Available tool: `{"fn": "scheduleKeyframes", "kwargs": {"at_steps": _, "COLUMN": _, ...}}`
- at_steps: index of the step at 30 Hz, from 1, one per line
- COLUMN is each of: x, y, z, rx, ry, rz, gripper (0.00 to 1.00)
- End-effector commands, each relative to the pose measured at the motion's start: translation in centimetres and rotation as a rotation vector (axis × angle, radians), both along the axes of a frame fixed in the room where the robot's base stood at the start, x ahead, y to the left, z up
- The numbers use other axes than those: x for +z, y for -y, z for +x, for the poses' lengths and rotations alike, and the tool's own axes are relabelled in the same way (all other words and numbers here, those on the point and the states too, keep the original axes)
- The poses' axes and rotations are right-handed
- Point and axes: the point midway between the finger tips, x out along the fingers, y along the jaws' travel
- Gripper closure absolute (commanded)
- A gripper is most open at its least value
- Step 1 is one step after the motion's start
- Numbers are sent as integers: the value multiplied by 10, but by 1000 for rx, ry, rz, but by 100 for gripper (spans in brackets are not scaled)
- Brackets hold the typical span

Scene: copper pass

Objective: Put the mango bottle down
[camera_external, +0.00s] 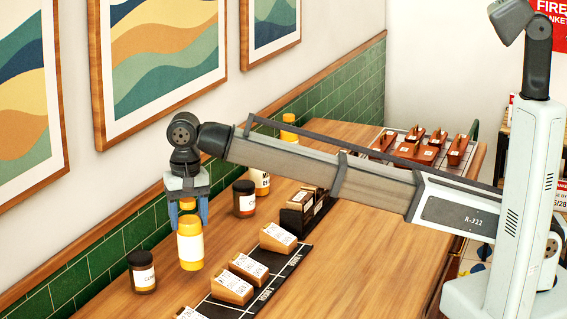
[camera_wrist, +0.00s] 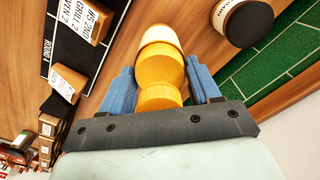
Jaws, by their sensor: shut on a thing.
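The mango bottle (camera_external: 190,248) is yellow with a yellow cap and a white label. My gripper (camera_external: 188,212) is shut on it near the top, with one blue finger on each side, and the bottle hangs upright. In the wrist view the bottle (camera_wrist: 160,70) shows between the blue fingers (camera_wrist: 160,92), its cap end nearest. I cannot tell whether its base touches the wooden counter (camera_external: 345,245) or is just above it.
A dark jar (camera_external: 142,272) stands close to the left of the bottle, and another jar (camera_external: 244,199) to the right. Wooden ticket blocks (camera_external: 247,268) stand on a black mat (camera_external: 290,262). A green tiled wall (camera_external: 120,232) runs behind.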

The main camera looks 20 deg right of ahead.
Motion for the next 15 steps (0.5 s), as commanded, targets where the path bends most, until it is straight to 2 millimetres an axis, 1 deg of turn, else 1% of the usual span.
{"fn": "scheduleKeyframes", "kwargs": {"at_steps": 3, "x": -15, "y": 1, "z": 0, "rx": 0, "ry": 0, "rz": 0, "gripper": 100}}
{"fn": "scheduleKeyframes", "kwargs": {"at_steps": 6, "x": -26, "y": 1, "z": 0, "rx": 0, "ry": 0, "rz": -1, "gripper": 100}}
{"fn": "scheduleKeyframes", "kwargs": {"at_steps": 9, "x": -29, "y": 0, "z": 0, "rx": 0, "ry": 0, "rz": 0, "gripper": 100}}
{"fn": "scheduleKeyframes", "kwargs": {"at_steps": 15, "x": -29, "y": 0, "z": 0, "rx": 0, "ry": 0, "rz": 1, "gripper": 100}}
